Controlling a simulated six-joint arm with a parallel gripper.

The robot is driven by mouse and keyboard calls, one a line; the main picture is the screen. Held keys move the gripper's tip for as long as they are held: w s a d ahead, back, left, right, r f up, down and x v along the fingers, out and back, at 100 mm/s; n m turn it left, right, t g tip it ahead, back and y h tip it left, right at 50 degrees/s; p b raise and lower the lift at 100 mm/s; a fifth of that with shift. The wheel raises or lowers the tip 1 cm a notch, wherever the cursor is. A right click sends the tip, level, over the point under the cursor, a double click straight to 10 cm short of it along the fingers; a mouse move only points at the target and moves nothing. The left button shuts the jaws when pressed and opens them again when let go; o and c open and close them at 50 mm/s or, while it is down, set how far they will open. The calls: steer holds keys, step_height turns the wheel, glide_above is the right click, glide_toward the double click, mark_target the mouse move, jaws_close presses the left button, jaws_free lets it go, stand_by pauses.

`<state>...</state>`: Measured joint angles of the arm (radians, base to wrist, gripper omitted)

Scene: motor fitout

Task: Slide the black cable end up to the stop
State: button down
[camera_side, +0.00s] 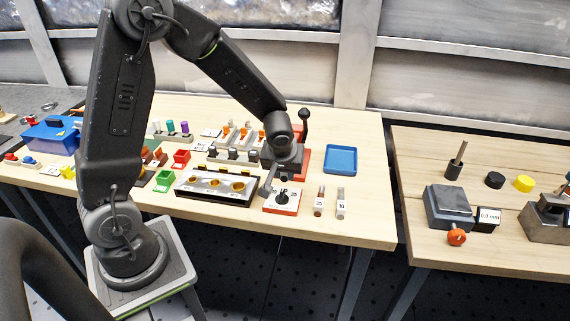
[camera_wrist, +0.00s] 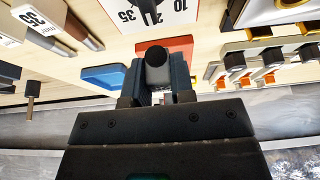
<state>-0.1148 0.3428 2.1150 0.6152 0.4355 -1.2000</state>
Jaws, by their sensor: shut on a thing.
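My gripper (camera_side: 283,167) points down at the red-based lever fixture (camera_side: 303,160), in front of its upright black lever (camera_side: 304,122). In the wrist view my gripper (camera_wrist: 157,92) has its fingers close together on a dark, round-ended piece, which looks like the black cable end (camera_wrist: 157,62). Part of the fixture's red base (camera_wrist: 168,43) shows just beyond it. My wrist and fingers hide the held piece in the side view. Whether it touches a stop cannot be seen.
A white dial plate (camera_side: 282,199) lies close in front of my gripper. A blue tray (camera_side: 341,159) stands to the right. Two small labelled tubes (camera_side: 320,201) (camera_side: 341,204) lie near the front edge.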

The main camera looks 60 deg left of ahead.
mark_target(286, 187)
steer(key=shift+w+f, duration=0.1)
steer(key=shift+f, duration=1.25)
steer(key=shift+w+a+f, duration=0.35)
steer(key=shift+w+a, duration=0.05)
steer(key=shift+a, duration=0.05)
steer(key=shift+f, duration=0.25)
steer(key=shift+w+a, duration=1.2)
stand_by(1.1)
steer(key=c, duration=0.9)
jaws_free()
